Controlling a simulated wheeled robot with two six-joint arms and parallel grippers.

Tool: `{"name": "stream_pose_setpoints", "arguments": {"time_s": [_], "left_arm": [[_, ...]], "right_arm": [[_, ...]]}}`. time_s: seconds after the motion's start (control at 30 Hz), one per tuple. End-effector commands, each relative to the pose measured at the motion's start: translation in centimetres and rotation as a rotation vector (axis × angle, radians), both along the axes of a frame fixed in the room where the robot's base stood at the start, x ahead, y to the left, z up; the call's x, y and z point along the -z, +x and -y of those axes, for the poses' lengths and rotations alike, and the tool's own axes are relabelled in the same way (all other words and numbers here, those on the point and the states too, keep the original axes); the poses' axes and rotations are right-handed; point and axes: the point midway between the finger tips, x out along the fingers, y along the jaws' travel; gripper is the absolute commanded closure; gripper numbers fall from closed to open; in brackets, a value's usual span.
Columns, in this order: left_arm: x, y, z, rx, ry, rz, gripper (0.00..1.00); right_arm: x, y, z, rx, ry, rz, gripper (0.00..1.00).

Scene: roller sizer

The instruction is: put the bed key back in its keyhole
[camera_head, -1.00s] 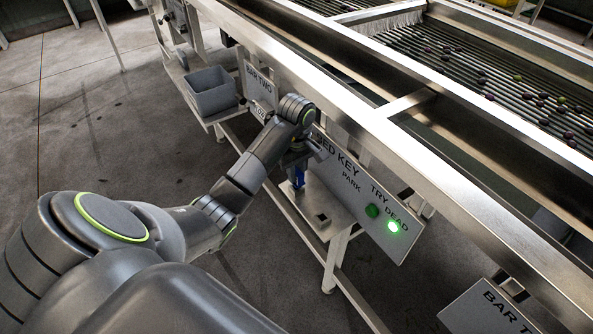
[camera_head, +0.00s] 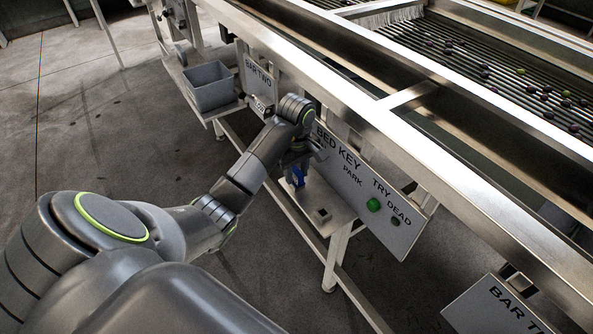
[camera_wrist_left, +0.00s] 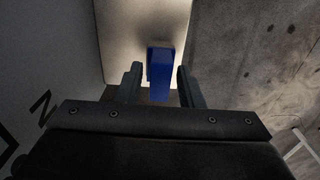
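The blue bed key (camera_head: 299,178) stands at the small shelf under the BED KEY panel (camera_head: 372,192). In the left wrist view the key (camera_wrist_left: 160,72) shows between my left gripper's fingers, with narrow gaps on both sides. My left gripper (camera_head: 298,166) is over the shelf, pointing down, and is open around or just above the key; the exact depth is unclear. A small square fitting with a dark opening (camera_head: 322,214), possibly the keyhole, is on the shelf to the right of the key. The key's lower end is hidden. My right gripper is not in view.
The panel has a green button (camera_head: 373,205) under TRY and a dark lamp (camera_head: 395,221) by DEAD. A grey bin (camera_head: 210,88) stands left by the BAR TWO plate. The sizer's steel rail (camera_head: 440,150) runs above the shelf. Floor is clear at left.

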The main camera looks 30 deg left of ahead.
Motion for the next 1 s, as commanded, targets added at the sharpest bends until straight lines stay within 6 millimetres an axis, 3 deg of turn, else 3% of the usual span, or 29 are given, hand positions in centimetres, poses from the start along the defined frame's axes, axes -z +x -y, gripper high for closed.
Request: {"name": "stream_pose_setpoints", "arguments": {"time_s": [0.53, 1.0], "left_arm": [[-0.8, 0.0, 0.0, 0.000, 0.000, 0.000, 0.57], [-6.1, 0.0, 0.0, 0.000, 0.000, 0.000, 0.57]], "right_arm": [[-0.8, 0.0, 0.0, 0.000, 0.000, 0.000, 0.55], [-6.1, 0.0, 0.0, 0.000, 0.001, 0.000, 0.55]]}}
